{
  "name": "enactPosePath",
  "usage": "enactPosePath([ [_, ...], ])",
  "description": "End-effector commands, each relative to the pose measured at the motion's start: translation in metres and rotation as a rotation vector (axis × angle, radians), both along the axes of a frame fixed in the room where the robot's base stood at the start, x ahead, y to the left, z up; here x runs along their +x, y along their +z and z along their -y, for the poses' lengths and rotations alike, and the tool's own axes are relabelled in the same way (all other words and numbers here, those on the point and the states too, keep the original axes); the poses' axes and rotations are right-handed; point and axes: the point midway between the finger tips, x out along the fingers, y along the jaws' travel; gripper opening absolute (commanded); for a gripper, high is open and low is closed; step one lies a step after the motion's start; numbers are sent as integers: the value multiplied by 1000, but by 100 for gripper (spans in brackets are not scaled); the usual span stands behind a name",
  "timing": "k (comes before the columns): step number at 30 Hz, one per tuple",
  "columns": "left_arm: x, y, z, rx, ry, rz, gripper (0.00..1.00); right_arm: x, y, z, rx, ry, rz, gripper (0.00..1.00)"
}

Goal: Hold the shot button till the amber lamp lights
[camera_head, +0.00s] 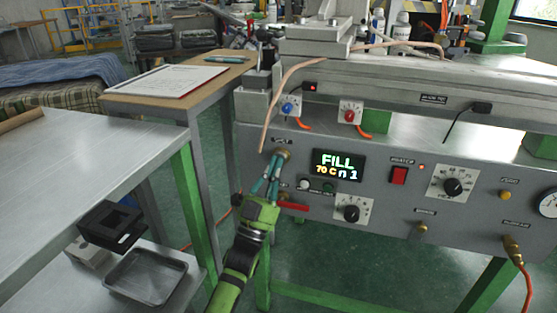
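The grey machine panel (395,205) carries a display (338,166) that reads "FILL" in green, with "70 C" and "n 1" below. My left gripper (281,158) reaches up to the panel's left part. Its teal fingers come together at the tips, against or just in front of a round brass-coloured button (286,153). The tips largely cover it, so I cannot tell whether it is pressed in. A small amber round lamp (505,195) sits at the panel's right and looks dull, with no clear glow. My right gripper is not in view.
A red switch (399,175) and another dial (452,187) sit further right. A metal table (110,150) and a tray (147,277) stand at left.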

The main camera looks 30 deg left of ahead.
Motion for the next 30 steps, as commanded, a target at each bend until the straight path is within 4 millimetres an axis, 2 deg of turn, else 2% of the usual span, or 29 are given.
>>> enactPosePath([
  [8,0,1,0,0,0,0,0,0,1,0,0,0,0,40],
  [19,-16,1,4,0,0,-1,0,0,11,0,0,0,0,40],
  [30,-19,0,5,0,0,-1,0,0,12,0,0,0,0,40],
])
